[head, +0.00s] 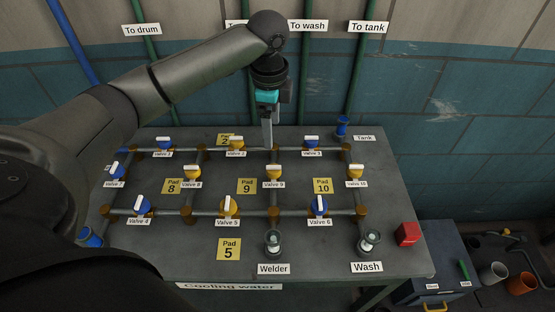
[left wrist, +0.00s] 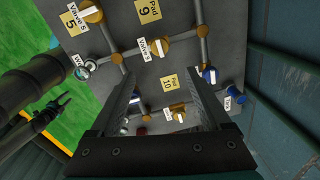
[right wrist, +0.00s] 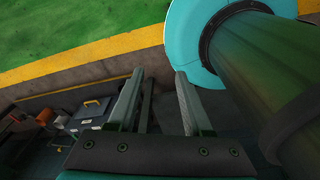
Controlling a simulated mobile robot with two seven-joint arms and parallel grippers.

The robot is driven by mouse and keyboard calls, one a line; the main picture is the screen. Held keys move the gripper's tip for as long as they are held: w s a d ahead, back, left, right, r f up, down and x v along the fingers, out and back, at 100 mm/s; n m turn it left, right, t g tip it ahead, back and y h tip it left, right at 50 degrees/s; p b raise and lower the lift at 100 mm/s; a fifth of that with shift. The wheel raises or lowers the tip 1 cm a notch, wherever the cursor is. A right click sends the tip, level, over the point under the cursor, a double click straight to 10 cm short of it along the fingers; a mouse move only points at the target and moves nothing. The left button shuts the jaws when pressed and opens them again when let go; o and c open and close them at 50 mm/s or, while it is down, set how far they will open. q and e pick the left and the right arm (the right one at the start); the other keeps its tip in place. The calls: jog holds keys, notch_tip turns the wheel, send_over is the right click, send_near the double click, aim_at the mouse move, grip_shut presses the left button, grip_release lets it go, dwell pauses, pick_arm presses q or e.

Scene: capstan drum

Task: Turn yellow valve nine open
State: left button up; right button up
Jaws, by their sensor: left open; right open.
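Yellow valve nine (head: 274,174) sits on a short pipe running front to back, between Pad 9 (head: 246,186) and Pad 10 (head: 322,186). Its white handle lies left to right, crosswise to that pipe. It also shows in the left wrist view (left wrist: 152,50), near the top. My left gripper (head: 268,146) points down just behind valve nine, above the table and apart from the valve. Its two fingers are spread and empty in the left wrist view (left wrist: 165,75). My right gripper (right wrist: 160,75) is open and empty, away from the table; the head view does not show it.
Other valves surround valve nine: yellow valve eight (head: 191,174), yellow valve ten (head: 355,174), blue valve six (head: 319,206) and blue valve three (head: 311,144).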

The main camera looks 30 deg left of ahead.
aim_at(273, 167)
pick_arm(q)
jog(key=f, duration=0.4)
jog(key=f+b, duration=0.1)
jog(key=f, duration=0.4)
jog(key=f+b, duration=0.1)
jog(key=f, duration=0.3)
jog(key=shift+w+a+f, duration=0.15)
jog(key=shift+w+f, duration=0.25)
jog(key=shift+f, duration=0.5)
pick_arm(e)
jog(key=shift+s+d+f, duration=0.1)
jog(key=shift+s+f, duration=0.1)
jog(key=shift+f, duration=0.35)
jog(key=shift+s+d+f, duration=0.1)
jog(key=shift+s+f, duration=0.1)
jog(key=shift+f, duration=0.35)
pick_arm(q)
grip_shut()
